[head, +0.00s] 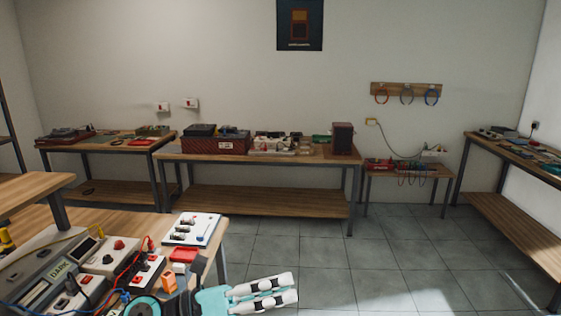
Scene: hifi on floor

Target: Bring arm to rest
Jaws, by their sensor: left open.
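My left gripper (292,289) shows at the bottom centre of the head view. Its two pale fingers point to the right, apart from each other, with nothing visible between them. It is just right of the front edge of the near wooden bench (215,250), in front of the tiled floor. A teal part of my arm shows behind the fingers. My right gripper is not in the picture.
The near bench holds a grey meter (40,280), red and blue cables and a white board (192,229). Benches with equipment stand along the back wall (260,163) and at the right (520,160). The tiled floor (380,265) between them is clear.

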